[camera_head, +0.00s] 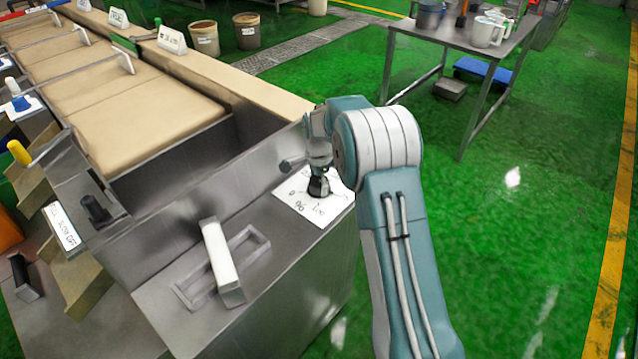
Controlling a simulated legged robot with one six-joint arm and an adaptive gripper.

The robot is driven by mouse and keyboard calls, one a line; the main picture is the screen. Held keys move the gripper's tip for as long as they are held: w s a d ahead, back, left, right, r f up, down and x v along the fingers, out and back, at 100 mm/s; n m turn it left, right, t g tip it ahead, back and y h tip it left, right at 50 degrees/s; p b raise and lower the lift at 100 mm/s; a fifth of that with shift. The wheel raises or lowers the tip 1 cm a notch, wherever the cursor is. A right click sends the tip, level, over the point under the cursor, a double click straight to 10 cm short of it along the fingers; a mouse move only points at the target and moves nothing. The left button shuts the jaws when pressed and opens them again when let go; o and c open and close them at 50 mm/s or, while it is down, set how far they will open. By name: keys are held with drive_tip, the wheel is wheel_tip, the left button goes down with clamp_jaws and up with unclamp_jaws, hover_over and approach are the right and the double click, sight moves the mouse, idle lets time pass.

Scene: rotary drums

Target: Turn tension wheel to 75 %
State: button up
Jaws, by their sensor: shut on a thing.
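A white dial plate (325,212) with dark printed numbers lies on the right end of the steel cabinet top. My gripper (318,187) points down at the plate and is shut on the tension wheel at its middle. The gripper and my wrist hide most of the wheel, so its pointer and setting cannot be read. A small dark knob (288,166) shows just left of my wrist, by the plate's upper edge.
A white lever (221,262) stands in a slotted frame left of the plate. A dark knob (94,209) and a yellow-tipped handle (19,153) are farther left. A steel table (452,38) with mugs stands behind. Green floor is clear at right.

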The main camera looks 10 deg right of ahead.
sight(317, 180)
drive_tip(key=shift+w+a, duration=0.1)
drive_tip(key=shift+w, duration=0.05)
drive_tip(key=o, duration=0.9)
drive_tip(key=shift+r, duration=0.15)
wheel_tip(317, 180, up, 12)
drive_tip(key=shift+a+f, duration=0.1)
drive_tip(key=shift+f, duration=0.05)
